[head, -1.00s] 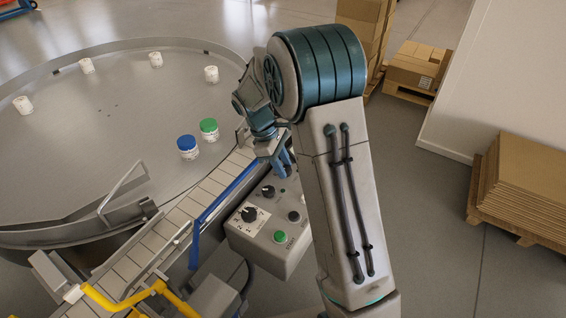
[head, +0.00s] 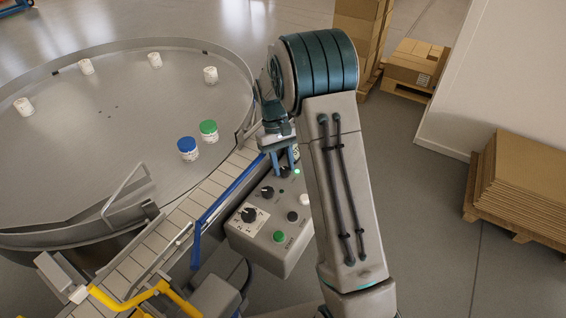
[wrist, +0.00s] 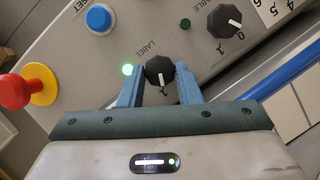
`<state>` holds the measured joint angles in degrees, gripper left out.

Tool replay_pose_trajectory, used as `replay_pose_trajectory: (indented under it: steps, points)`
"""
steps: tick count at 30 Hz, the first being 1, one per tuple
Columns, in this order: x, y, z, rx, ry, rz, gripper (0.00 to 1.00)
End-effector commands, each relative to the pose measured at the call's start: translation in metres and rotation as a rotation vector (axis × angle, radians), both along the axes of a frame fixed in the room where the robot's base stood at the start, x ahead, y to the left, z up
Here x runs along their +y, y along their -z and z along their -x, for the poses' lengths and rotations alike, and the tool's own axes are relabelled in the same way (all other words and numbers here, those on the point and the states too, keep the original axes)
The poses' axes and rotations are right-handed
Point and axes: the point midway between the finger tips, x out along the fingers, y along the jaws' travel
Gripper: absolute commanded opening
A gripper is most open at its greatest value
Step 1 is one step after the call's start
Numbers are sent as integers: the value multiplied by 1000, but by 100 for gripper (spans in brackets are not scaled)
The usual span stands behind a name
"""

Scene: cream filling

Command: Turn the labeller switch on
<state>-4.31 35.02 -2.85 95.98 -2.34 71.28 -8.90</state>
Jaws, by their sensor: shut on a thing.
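The labeller switch is a black knob (wrist: 159,71) under the word LABEL on the grey control box. Its white pointer line points down in the wrist view, toward the gripper body. My gripper (wrist: 157,92) has its two blue fingers on either side of this knob, shut on it. A small green lamp (wrist: 128,70) beside the knob is lit. In the head view my gripper (head: 283,158) reaches down to the far end of the control box (head: 262,252), and the lit lamp (head: 296,171) shows beside it. The knob is partly hidden there.
A second black knob (wrist: 232,22) has an unlit dark green lamp (wrist: 185,23). A blue button (wrist: 98,17) and a red mushroom button (wrist: 14,92) are close by. The conveyor (head: 190,208) and round table (head: 90,150) with several jars lie left.

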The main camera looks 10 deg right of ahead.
Motion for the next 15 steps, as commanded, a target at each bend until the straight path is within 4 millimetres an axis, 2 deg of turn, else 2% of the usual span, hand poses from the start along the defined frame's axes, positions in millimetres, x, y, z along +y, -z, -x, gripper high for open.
replay_pose_trajectory:
  steps: [15]
  points:
    - [-1, -1, -1, -5, 92, -1, 8]
